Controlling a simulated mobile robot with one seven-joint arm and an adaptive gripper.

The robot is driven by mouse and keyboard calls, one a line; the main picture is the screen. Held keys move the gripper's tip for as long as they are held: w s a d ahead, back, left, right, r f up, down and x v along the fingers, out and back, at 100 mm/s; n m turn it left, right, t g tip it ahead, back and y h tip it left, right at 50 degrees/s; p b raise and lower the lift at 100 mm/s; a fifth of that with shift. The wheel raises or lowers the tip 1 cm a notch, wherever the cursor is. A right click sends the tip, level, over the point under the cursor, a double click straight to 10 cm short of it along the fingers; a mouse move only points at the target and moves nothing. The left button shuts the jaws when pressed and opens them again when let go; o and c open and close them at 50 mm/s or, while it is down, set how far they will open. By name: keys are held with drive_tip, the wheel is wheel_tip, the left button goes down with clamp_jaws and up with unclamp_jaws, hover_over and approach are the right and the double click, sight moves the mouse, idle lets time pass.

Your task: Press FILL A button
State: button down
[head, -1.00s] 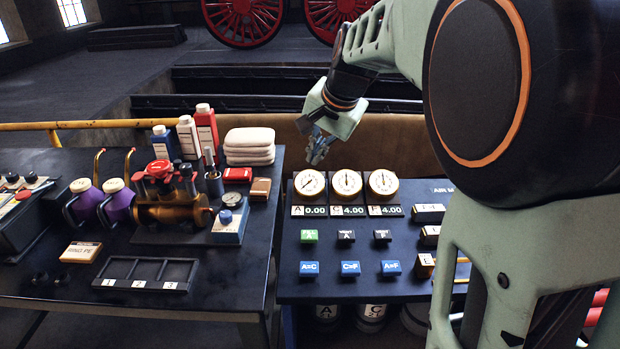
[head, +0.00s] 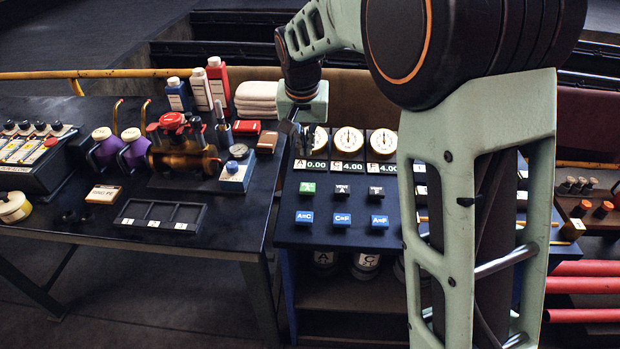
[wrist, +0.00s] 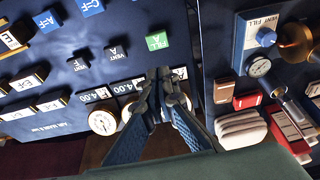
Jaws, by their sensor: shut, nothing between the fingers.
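The green FILL A button (head: 307,189) sits at the left of the upper button row on the blue control panel (head: 340,205). It also shows in the wrist view (wrist: 157,41), just beyond my fingertips. My gripper (head: 306,147) is shut and empty, with its fingers in front of the left gauge, above the button in the head picture. In the wrist view my gripper (wrist: 162,74) overlaps the A readout and appears apart from the button. The readouts show A 0.00, C 4.00 and one more at 4.00. The left gauge is mostly hidden.
Black VENT buttons (head: 342,190) stand right of the green one, and blue buttons (head: 342,219) below. The left table holds a brass pump (head: 180,155), a small blue box (head: 237,176) and folded towels (head: 257,99). My arm hides the panel's right side.

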sight(307, 185)
drive_tip(key=x, duration=0.4)
drive_tip(key=p+x, duration=0.1)
drive_tip(key=x, duration=0.3)
drive_tip(key=s+x, duration=0.1)
drive_tip(key=x, duration=0.4)
drive_tip(key=shift+f+p, duration=0.2)
drive_tip(key=shift+p, duration=0.15)
drive_tip(key=shift+f, duration=0.4)
